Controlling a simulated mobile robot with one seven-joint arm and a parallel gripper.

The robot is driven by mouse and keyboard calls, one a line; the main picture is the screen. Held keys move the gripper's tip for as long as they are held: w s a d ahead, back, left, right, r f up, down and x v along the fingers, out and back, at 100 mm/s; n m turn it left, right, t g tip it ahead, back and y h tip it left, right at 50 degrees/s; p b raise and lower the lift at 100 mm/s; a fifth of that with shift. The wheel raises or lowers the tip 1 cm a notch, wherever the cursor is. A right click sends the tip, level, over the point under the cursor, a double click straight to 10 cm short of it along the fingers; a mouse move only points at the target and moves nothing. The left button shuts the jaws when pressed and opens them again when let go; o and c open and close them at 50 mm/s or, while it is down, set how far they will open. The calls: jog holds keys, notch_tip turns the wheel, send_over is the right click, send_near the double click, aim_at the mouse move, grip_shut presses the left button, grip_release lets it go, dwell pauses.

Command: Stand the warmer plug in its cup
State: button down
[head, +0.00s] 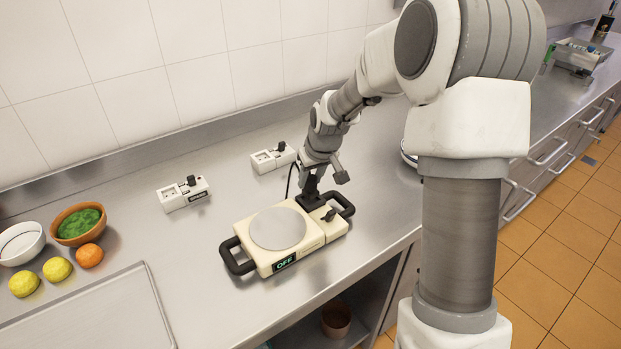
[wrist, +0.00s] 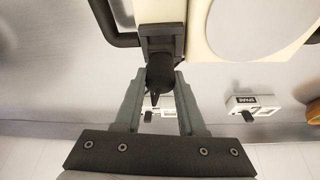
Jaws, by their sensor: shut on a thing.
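The cream warmer (head: 258,243) stands on the counter, with a round grey plate, two black handles and a display reading OFF. A black square cup (head: 309,201) sits at its back right corner; it also shows in the wrist view (wrist: 160,37). My gripper (head: 312,185) points down over this cup. In the wrist view my gripper (wrist: 158,78) is shut on the black warmer plug (wrist: 160,72), which lines up with the cup's mouth. The fingers partly hide the plug in the head view. I cannot tell how deep it sits in the cup.
Two white outlet boxes stand behind the warmer, the left one (head: 183,194) and the right one (head: 272,158), each with a black part on top. Bowls and fruit lie at the far left beside a tray (head: 92,315).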

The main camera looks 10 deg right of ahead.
jog(key=shift+f+b, duration=0.8)
jog(key=shift+f, duration=0.2)
jog(key=shift+c, duration=2.1)
grip_release()
jog(key=p+v, duration=0.1)
jog(key=v, duration=1.6)
jog(key=shift+s+r, duration=0.2)
